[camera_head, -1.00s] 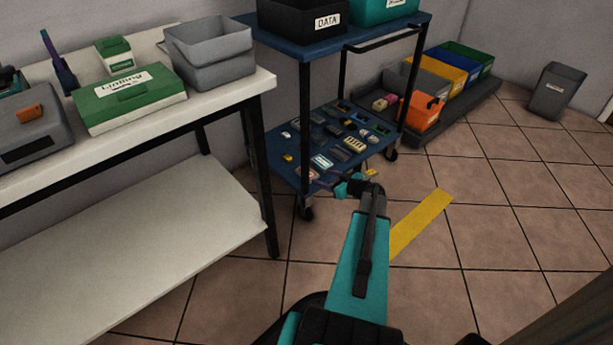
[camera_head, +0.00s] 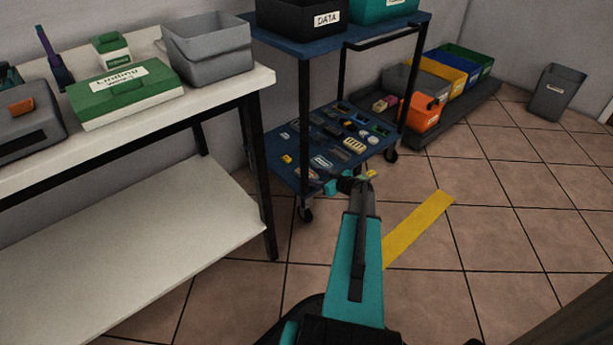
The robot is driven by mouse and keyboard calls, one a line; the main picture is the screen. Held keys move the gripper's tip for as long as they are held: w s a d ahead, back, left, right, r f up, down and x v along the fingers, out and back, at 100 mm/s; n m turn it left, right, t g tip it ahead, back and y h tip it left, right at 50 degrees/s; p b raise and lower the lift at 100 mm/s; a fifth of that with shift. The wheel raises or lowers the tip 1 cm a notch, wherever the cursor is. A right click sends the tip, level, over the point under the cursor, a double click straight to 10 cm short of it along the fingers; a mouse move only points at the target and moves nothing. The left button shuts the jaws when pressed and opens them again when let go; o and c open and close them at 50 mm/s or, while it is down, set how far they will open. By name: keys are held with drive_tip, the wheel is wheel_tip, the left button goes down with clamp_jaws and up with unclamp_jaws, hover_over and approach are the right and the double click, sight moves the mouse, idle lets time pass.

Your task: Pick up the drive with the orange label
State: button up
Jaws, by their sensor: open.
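Several small drives and electronic parts lie spread on the lower blue shelf (camera_head: 283,163) of the cart. They are too small to tell which one carries an orange label. A small yellow-orange piece (camera_head: 287,159) shows near the shelf's left edge, but I cannot tell what it is. My gripper (camera_head: 332,186) is at the front edge of the lower shelf, at the end of my teal arm. It is open. It looks small and is partly lost against the shelf items, and it covers some of the front corner.
A cart post (camera_head: 305,120) and the upper shelf (camera_head: 300,46) with a black DATA bin (camera_head: 300,16) frame the lower shelf. A white workbench (camera_head: 230,85) stands at left. Coloured bins (camera_head: 425,113) sit behind at right. Tiled floor is open at right, with a yellow strip (camera_head: 420,228).

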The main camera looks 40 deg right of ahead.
sight(311, 176)
drive_tip(key=b+x, duration=0.2)
drive_tip(key=x, duration=0.1)
drive_tip(key=shift+w+f, duration=0.1)
drive_tip(key=shift+f, duration=0.1)
drive_tip(key=shift+w+b, duration=0.3)
drive_tip(key=shift+w, duration=0.25)
drive_tip(key=c, duration=0.9)
drive_tip(key=shift+o, duration=0.2)
